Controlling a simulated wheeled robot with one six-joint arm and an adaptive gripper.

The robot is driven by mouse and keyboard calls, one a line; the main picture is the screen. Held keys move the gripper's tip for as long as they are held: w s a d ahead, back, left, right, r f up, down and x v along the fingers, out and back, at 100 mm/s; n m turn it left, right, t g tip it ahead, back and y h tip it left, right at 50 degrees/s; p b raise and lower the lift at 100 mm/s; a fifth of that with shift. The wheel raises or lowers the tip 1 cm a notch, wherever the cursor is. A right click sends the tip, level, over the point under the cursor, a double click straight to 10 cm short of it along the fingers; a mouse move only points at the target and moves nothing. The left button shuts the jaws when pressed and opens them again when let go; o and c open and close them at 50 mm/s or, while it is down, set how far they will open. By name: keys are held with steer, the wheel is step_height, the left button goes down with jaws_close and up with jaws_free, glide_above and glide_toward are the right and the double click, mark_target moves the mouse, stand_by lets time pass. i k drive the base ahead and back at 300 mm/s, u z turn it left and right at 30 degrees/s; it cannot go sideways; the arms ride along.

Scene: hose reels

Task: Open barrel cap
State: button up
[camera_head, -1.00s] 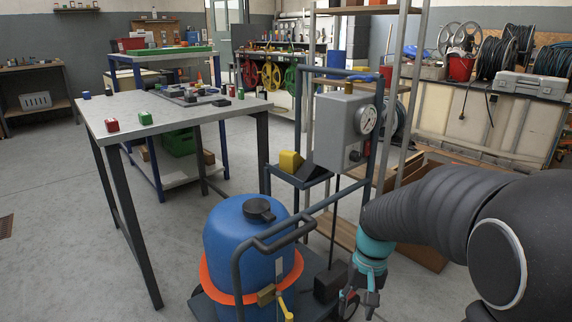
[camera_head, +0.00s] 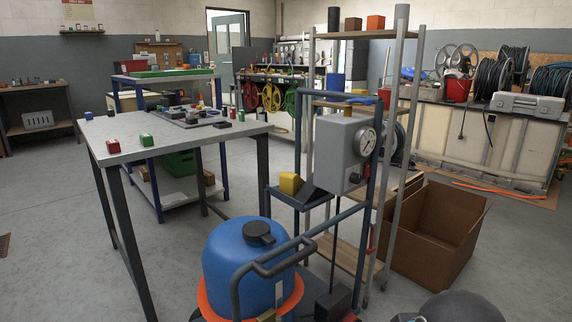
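The blue barrel (camera_head: 238,270) stands upright on a cart at the bottom centre, with an orange ring around it. Its black cap (camera_head: 259,232) sits on top of the barrel. I cannot tell how tightly the cap is seated. A dark rounded part of my arm shows at the bottom edge, right of the barrel. My gripper cannot be made out in this view, and nothing of mine touches the cap.
A bent cart handle rail (camera_head: 262,270) passes close in front of the barrel. A grey gauge box (camera_head: 338,150) and a yellow block (camera_head: 290,184) are behind it. A grey table (camera_head: 105,138) stands left, an open cardboard box (camera_head: 440,230) right.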

mark_target(255, 231)
steer(key=z, duration=0.05)
steer(key=k, duration=1.05)
steer(key=u, duration=1.05)
steer(key=i, duration=1.1)
steer(key=z, duration=0.8)
